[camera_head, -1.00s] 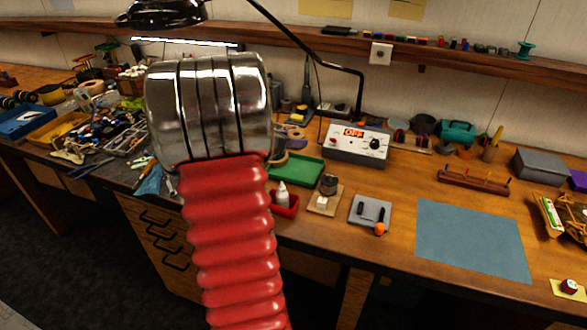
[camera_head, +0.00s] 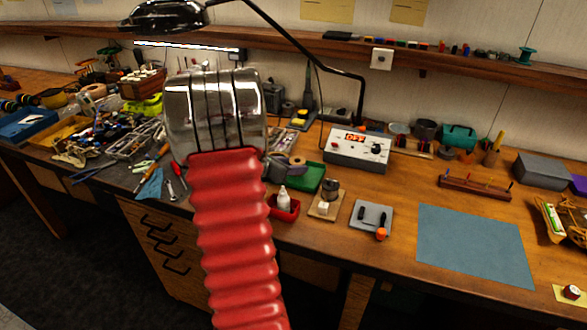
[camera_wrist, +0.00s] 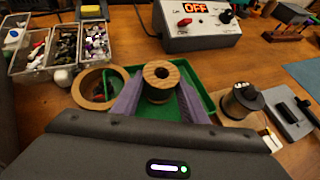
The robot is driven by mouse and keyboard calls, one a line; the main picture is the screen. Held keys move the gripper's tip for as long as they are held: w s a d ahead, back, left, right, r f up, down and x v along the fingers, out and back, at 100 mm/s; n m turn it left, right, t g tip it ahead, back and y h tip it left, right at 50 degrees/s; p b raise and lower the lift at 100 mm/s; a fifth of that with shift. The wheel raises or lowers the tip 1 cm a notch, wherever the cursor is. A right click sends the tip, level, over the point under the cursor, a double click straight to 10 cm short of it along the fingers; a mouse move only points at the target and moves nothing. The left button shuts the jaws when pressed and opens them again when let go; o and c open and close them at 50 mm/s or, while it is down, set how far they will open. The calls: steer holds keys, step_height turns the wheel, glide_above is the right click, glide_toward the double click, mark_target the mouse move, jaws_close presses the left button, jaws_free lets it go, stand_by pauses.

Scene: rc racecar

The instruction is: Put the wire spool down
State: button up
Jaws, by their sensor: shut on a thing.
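The wire spool (camera_wrist: 160,82), with wooden end discs and a dark core, is between the purple fingers of my gripper (camera_wrist: 158,98) in the wrist view. My gripper is shut on it. It is over the green tray (camera_wrist: 203,85); I cannot tell whether it touches the tray floor. In the head view the spool (camera_head: 297,161) shows small behind my arm, at the far left part of the green tray (camera_head: 311,178).
A wooden ring (camera_wrist: 99,89) lies left of the tray. A dark spool on a stand (camera_wrist: 241,101) is to its right, the OFF control box (camera_wrist: 200,24) behind. A red bin with a white bottle (camera_head: 284,206) stands in front. The blue mat (camera_head: 474,245) is clear.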

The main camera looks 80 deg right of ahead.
steer(key=shift+f, duration=0.6)
steer(key=shift+f, duration=0.15)
steer(key=o, duration=1.1)
steer(key=shift+w+a+r, duration=0.1)
steer(key=shift+a+r, duration=0.05)
steer(key=shift+r, duration=0.1)
steer(key=v, duration=1.1)
steer(key=shift+w+a+r, duration=0.1)
steer(key=shift+a+r, duration=0.05)
steer(key=shift+a, duration=0.15)
